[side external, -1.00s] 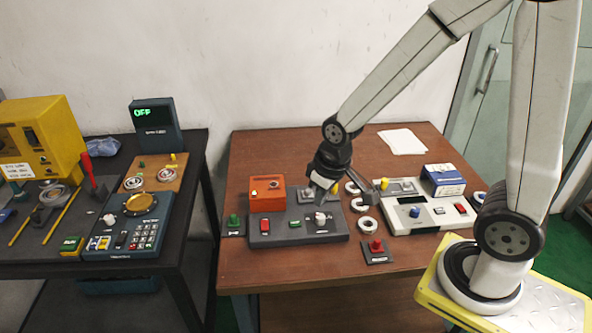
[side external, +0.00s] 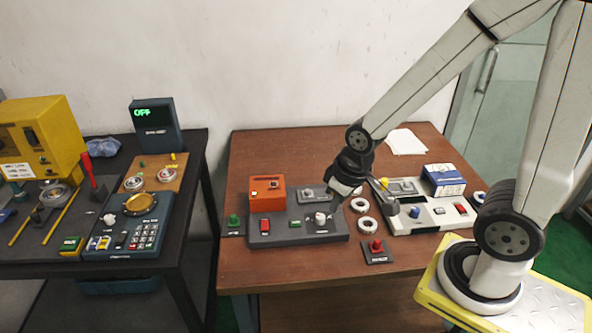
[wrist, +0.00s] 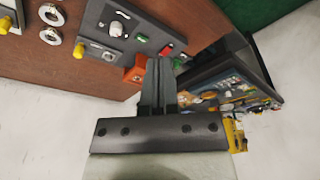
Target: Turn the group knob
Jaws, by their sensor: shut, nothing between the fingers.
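A white knob (side external: 320,217) sits at the right of a dark grey control panel (side external: 270,238). In the wrist view the same white knob (wrist: 116,29) is at the upper left. Another knob, blue (side external: 414,212), is on the white panel to the right; the labels are too small to read, so I cannot tell which knob is the group knob. My gripper (side external: 334,198) is shut and empty, above and behind the white knob and apart from it. In the wrist view my gripper (wrist: 165,60) points toward the panel's red and green buttons.
Metal rings (side external: 365,225) lie between the panels. A red button on a plate (side external: 376,247) is at the front. The white panel (side external: 445,214) and a blue box (side external: 443,180) are at right.

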